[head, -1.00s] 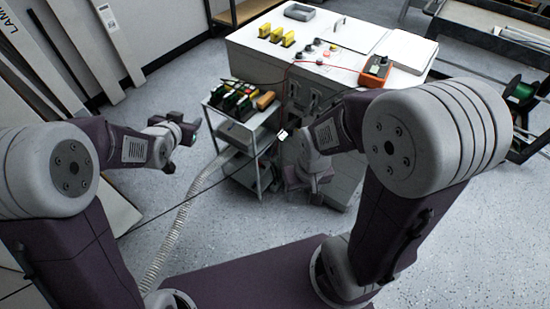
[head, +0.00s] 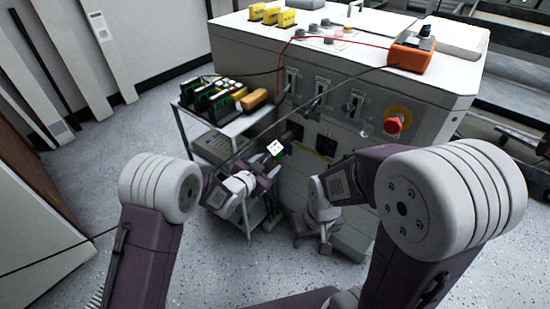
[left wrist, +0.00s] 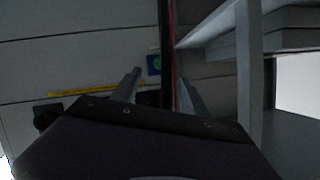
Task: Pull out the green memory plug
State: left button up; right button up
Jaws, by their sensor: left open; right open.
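A small green piece (head: 277,150), perhaps the memory plug, shows low on the front of the grey cabinet (head: 400,90), partly behind a white tag (head: 274,146). In the left wrist view a blue square with a green middle (left wrist: 154,65) sits on the cabinet face, beside the left finger. My left gripper (head: 262,188) is open, in front of the cart's right side and below the green piece. In the left wrist view its fingers (left wrist: 158,88) are apart with nothing seen gripped. My right gripper (head: 312,232) is open and points down, low in front of the cabinet.
A small cart (head: 235,128) with several green, black and yellow modules stands at the cabinet's left. A thin dark cable (head: 330,90) crosses the cabinet front. An orange meter (head: 411,50) lies on top; a red knob (head: 394,125) sticks out.

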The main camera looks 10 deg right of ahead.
aim_at(277, 157)
pick_arm(q)
jog(key=b+x, duration=0.5)
jog(key=x, duration=0.3)
jog(key=shift+f, duration=0.2)
jog(key=shift+w+d, duration=0.2)
jog(key=shift+w, duration=0.05)
jog(key=shift+r, duration=0.1)
grip_shut()
